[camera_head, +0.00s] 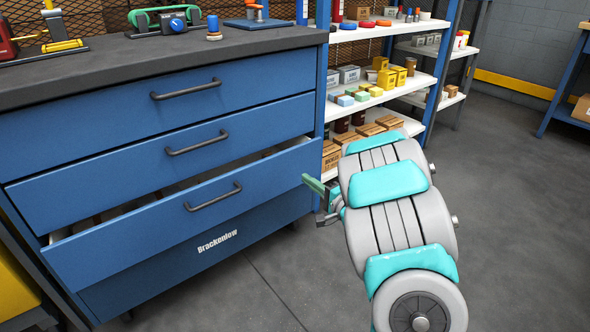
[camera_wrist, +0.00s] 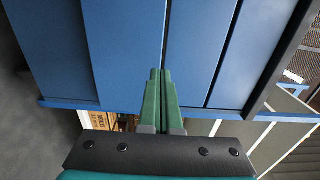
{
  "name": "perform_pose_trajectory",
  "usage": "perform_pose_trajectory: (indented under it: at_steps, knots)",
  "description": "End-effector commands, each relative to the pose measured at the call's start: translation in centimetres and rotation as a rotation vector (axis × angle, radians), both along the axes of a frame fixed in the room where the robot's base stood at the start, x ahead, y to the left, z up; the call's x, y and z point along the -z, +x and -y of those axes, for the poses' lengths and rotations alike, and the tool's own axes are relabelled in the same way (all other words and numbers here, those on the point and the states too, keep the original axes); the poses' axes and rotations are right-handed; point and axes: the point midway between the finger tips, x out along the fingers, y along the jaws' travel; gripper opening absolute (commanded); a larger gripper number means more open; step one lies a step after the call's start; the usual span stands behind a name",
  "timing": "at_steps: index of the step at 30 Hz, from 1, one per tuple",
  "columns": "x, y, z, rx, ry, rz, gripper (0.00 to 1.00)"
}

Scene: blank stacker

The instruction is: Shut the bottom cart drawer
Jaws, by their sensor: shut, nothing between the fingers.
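The blue cart (camera_head: 215,240) has a stack of drawers with dark bar handles. The bottom drawer (camera_head: 150,235) is pulled out, with its interior showing as a gap behind its front; its handle (camera_head: 213,197) faces me. My gripper (camera_head: 308,183) has green fingers and is beside the right end of this drawer, well right of the handle. In the wrist view the fingers (camera_wrist: 160,74) are together and empty, pointing at blue cart panels (camera_wrist: 125,45). I cannot tell whether the fingertips touch the cart.
Two drawers above look closed, the top one (camera_head: 90,120) under a dark worktop (camera_head: 120,62) with tools. A shelf rack (camera_head: 400,88) with boxes stands close right of the cart. The floor (camera_head: 520,200) is clear at right.

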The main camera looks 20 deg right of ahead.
Motion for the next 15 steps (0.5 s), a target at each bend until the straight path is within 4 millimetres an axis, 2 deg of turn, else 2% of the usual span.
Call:
perform_pose_trajectory:
  at_steps: [5,15]
  knots:
    - [0.0,2.6,-1.1,-0.004,0.0,0.003,0.0]
    - [0.1,9.0,-3.1,-0.004,-0.003,0.002,0.0]
